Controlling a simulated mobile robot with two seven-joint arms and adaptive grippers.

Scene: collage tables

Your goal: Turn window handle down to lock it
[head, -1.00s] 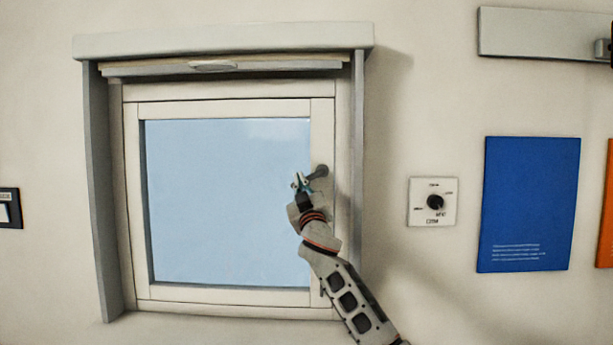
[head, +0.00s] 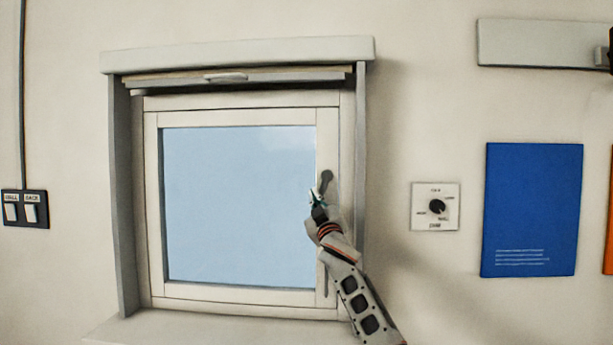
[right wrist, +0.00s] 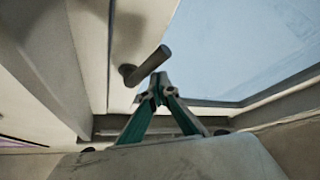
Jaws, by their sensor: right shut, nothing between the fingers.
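The window (head: 240,205) has a pale frame and light blue glass, and its sash looks shut in the frame. The dark grey window handle (head: 326,182) sits on the right side of the sash. It slants down and to the left in the head view. In the right wrist view the handle (right wrist: 150,63) sticks out from its round base. My right gripper (head: 318,196) is shut and empty at the handle's lower end. In the right wrist view its green fingers (right wrist: 158,84) meet close to the handle's free end; I cannot tell whether they touch. My left gripper is out of view.
A rolled blind housing (head: 235,58) tops the window, with grey side posts (head: 125,200). A pale sill (head: 200,328) lies below. A dial plate (head: 435,206) and a blue panel (head: 531,210) are on the right wall. A switch plate (head: 25,207) is at left.

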